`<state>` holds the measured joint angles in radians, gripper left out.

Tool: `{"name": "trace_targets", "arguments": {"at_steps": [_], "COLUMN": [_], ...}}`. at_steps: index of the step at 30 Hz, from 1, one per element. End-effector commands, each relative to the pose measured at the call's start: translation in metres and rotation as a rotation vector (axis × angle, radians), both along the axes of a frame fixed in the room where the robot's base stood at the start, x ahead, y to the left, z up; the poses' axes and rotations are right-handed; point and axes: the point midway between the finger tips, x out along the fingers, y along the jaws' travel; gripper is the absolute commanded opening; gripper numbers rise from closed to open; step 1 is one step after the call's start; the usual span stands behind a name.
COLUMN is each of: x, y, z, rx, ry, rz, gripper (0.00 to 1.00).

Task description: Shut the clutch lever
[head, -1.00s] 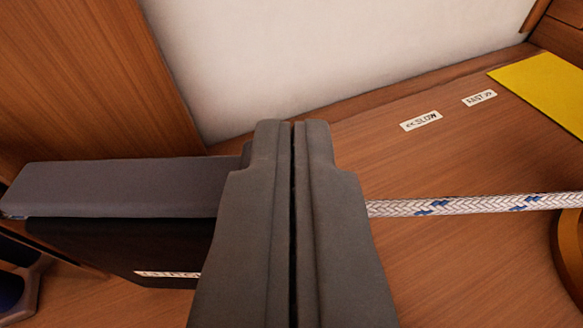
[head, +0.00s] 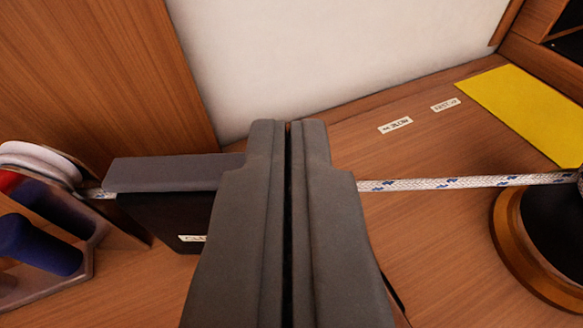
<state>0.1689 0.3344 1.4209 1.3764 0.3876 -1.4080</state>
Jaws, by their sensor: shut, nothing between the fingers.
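The clutch lever (head: 172,173) is a grey bar lying level along the top of a black clutch body (head: 165,217), left of centre. A white label shows on the body, partly covered by my gripper. My gripper (head: 287,124) is shut and empty in the middle of the view. It hides the right end of the lever and body, so I cannot tell whether it touches them. A white rope with blue flecks (head: 440,183) runs from behind my gripper to the right, and a short piece shows left of the clutch.
A round black winch with a wooden base ring (head: 508,240) stands at the right. A yellow sheet (head: 525,105) and small labels (head: 395,125) lie on the wooden top. A rack with blue cylinders (head: 40,243) is at the left. A white wall stands behind.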

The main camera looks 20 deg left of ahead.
Motion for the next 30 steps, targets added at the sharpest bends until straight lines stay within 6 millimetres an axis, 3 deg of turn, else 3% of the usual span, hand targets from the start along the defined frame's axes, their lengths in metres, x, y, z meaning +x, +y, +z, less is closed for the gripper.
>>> {"name": "trace_targets", "arguments": {"at_steps": [6,12,30], "x": [-0.032,-0.049,-0.054], "y": [-0.007,-0.011,-0.011], "z": [0.009,0.013,0.014], "rx": [0.000,0.000,-0.001], "ry": [-0.001,-0.001,-0.001], "rz": [-0.001,-0.001,0.000], "gripper": [0.00,0.00,0.00]}}
